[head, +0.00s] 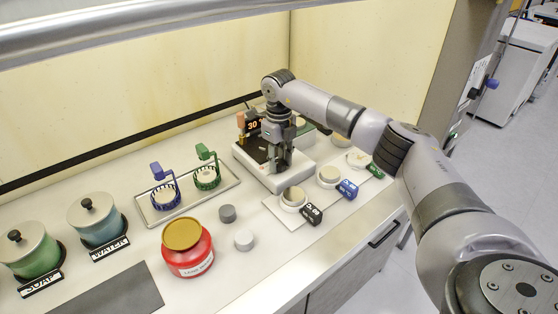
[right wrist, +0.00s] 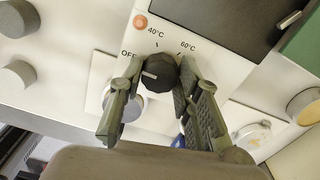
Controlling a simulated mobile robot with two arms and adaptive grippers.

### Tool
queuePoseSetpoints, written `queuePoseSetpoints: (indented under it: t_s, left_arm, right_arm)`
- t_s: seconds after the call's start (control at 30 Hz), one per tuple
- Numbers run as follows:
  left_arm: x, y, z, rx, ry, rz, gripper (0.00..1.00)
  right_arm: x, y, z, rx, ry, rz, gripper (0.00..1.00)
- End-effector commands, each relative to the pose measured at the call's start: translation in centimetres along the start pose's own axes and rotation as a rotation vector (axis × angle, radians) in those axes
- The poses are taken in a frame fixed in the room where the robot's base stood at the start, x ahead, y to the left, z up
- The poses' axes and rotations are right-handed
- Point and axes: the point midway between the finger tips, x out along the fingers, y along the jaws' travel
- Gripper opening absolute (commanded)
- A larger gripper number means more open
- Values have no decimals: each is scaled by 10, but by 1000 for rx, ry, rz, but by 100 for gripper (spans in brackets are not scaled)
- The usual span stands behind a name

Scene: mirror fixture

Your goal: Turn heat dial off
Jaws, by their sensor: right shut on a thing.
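The heat dial (right wrist: 155,73) is a black knob on the white front panel of the heater (right wrist: 215,22). Its white pointer line points left, on the side of the OFF label; 40°C and 60°C are marked above and to the right. My right gripper (right wrist: 159,68) is shut on the dial, one finger on each side. In the head view the heater (head: 297,178) stands at the back of the bench with a display reading 30, and my right gripper (head: 279,168) hides the dial. My left gripper is not in view.
A red jar (head: 187,256), two small grey caps and a tray (head: 232,183) with blue and green holders stand left of the heater. Soap (head: 32,256) and water (head: 97,222) pots are farther left. Labelled dishes (head: 292,200) sit close in front of the heater.

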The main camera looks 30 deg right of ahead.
Motion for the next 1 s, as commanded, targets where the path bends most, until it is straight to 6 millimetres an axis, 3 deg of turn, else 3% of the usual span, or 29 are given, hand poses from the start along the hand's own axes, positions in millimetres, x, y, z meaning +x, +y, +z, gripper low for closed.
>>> queuePoseSetpoints:
  t_s: [0.6, 0.63, 0.9, 1.0]
  left_arm:
    - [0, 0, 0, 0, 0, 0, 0]
    - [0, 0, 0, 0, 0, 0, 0]
    - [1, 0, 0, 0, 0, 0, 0]
    - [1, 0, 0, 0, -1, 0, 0]
  right_arm:
    - [-2, 0, 1, -47, -4, -1, 3]
    - [-2, 0, 1, -47, -4, -1, 31]
    - [-1, 0, 0, -46, -2, -1, 49]
    - [0, 0, 0, -46, -1, 0, 51]
